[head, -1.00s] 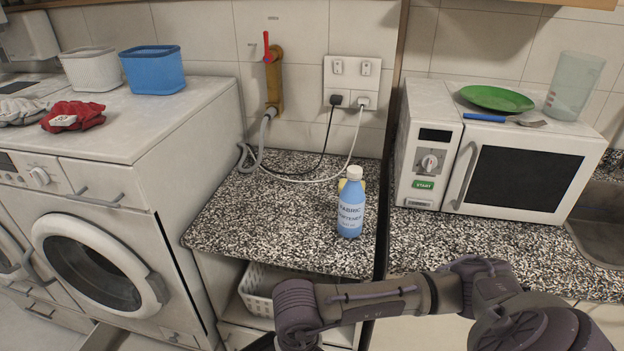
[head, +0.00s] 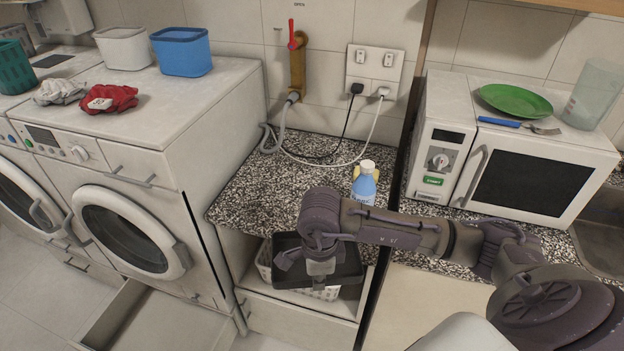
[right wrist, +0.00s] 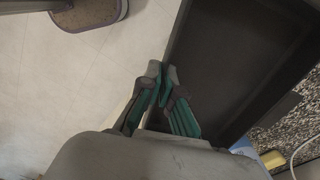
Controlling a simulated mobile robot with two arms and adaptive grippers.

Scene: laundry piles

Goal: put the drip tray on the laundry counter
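The drip tray (head: 348,264) is a dark, shallow rectangular tray. In the head view it is in front of the laundry counter (head: 262,190), around the height of its front edge and over the niche below. My right gripper (head: 318,277) is at the tray's near side, partly hidden by its own wrist. In the right wrist view the tray (right wrist: 240,60) fills the upper right, and the gripper's fingers (right wrist: 163,84) are closed together on its rim. The counter is a black-and-white speckled slab. My left gripper is out of view.
A blue softener bottle (head: 364,184) stands on the counter's right part, with a yellow thing behind it. Cables and a hose cross the back. The counter's left and middle are clear. A white basket (head: 322,293) sits in the niche below. A microwave (head: 535,168) stands right.

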